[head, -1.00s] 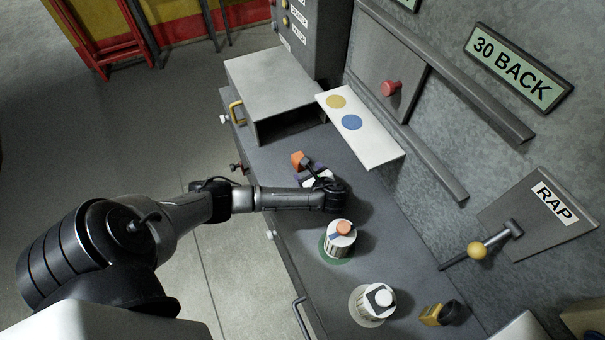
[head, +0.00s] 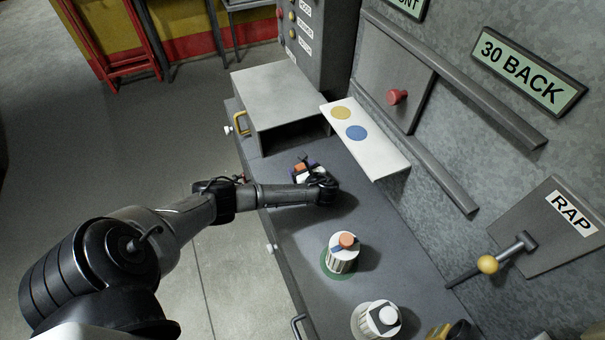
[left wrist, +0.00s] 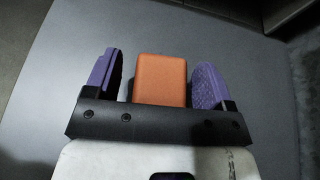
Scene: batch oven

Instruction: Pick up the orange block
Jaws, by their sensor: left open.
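The orange block (left wrist: 160,78) lies on the grey counter, and in the left wrist view it stands between the two purple fingertips. In the head view the orange block (head: 299,169) shows only in part, just beyond my gripper. My left gripper (head: 307,172) is open around the block. In the left wrist view the open left gripper (left wrist: 158,77) has a clear gap on each side of the block, with no grip on it. My right gripper is not in view.
A grey open-fronted box (head: 282,100) stands behind the block. A white panel with yellow and blue discs (head: 375,150) is to its right. Two white containers (head: 342,258) (head: 381,322) stand nearer on the counter. A yellow-knobbed lever (head: 488,264) sticks out from the wall.

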